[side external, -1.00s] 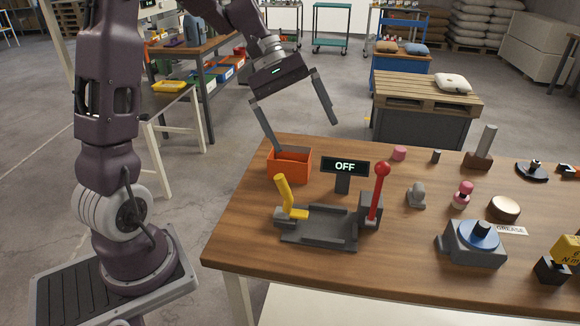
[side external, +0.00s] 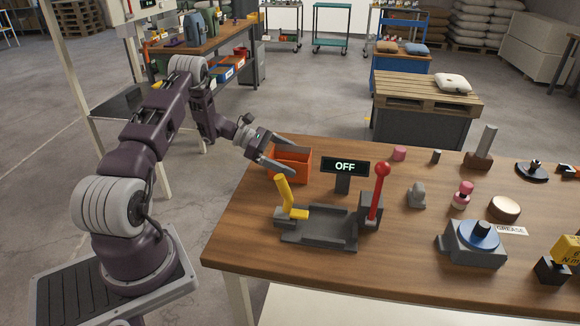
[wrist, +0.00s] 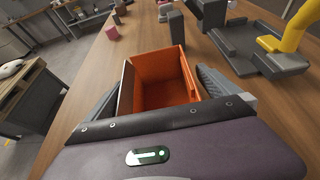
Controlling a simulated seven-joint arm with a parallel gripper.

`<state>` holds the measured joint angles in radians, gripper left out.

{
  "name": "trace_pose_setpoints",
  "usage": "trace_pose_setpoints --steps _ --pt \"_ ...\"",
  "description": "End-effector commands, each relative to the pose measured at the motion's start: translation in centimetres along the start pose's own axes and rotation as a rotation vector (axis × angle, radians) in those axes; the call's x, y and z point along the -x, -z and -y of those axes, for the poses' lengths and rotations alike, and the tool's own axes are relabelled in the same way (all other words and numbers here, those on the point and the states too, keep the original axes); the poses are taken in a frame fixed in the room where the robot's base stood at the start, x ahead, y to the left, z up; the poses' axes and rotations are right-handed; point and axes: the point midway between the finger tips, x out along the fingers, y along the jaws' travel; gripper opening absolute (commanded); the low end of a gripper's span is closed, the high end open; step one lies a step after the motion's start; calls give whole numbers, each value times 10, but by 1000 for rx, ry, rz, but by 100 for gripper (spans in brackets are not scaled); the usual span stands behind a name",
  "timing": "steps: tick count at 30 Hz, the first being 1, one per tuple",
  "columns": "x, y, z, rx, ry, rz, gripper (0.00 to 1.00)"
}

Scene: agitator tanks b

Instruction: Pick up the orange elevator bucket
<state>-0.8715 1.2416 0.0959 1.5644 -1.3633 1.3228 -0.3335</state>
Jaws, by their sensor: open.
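The orange elevator bucket (side external: 291,166) stands on the wooden table near its left back corner, with its open top up. In the wrist view the bucket (wrist: 165,82) lies straight ahead, empty inside. My gripper (side external: 285,159) is low over the table at the bucket, coming from the left. Its fingers are spread, one on each side of the bucket, as the wrist view shows with my gripper (wrist: 158,88). I cannot tell whether either finger touches the bucket walls. Nothing is held.
A grey fixture (side external: 318,228) with a yellow lever (side external: 284,194) and a red-knobbed lever (side external: 377,195) stands just in front of the bucket. An "OFF" display (side external: 345,167) stands to its right. A pink cylinder (side external: 399,153) is further right. The table's front left is clear.

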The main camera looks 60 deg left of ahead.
Motion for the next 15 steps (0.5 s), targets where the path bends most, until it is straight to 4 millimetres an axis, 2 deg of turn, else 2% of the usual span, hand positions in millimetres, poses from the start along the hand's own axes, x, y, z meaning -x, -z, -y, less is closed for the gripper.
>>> trace_pose_setpoints --steps 5,6,15 --pt "-1 0 0 0 0 0 100" --pt "-1 0 0 0 0 0 96" --pt "0 0 0 0 0 0 37"
